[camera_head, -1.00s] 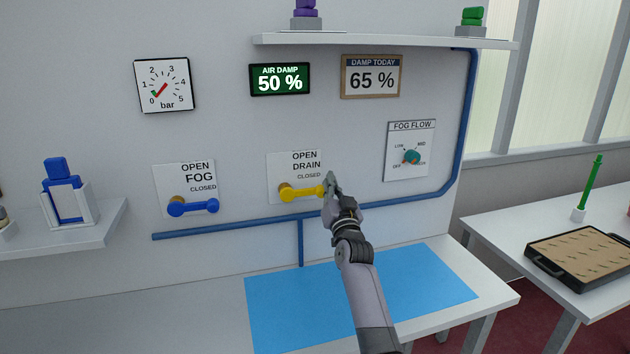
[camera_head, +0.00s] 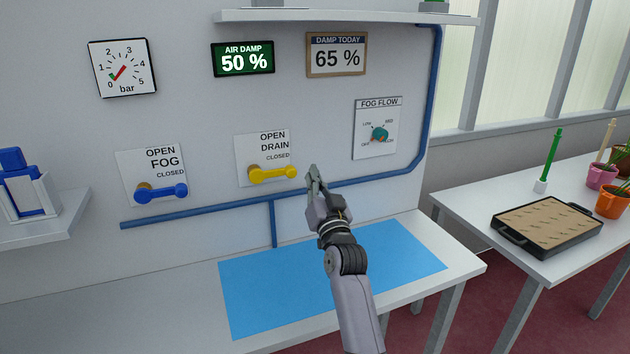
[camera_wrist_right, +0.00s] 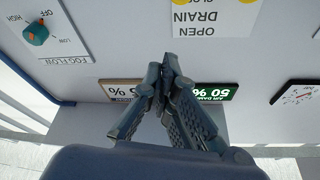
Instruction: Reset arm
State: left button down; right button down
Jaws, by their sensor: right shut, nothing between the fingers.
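My right gripper (camera_head: 313,176) is shut and empty in front of the wall panel, just right of the yellow drain handle (camera_head: 273,174) and apart from it. In the right wrist view its fingers (camera_wrist_right: 168,62) meet at the tips with nothing between them. The yellow handle lies level, pointing right, below the word CLOSED on the drain plate (camera_head: 250,150). The wrist view shows the drain plate (camera_wrist_right: 215,15) upside down at the top. My left gripper is not in view.
A blue fog handle (camera_head: 160,193) and the fog flow knob (camera_head: 379,134) are on the wall. A blue pipe (camera_head: 225,209) runs below the handles. A blue mat (camera_head: 240,300) lies on the table under my arm. A tray (camera_head: 545,226) stands on the right table.

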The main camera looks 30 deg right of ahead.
dwell(0.4)
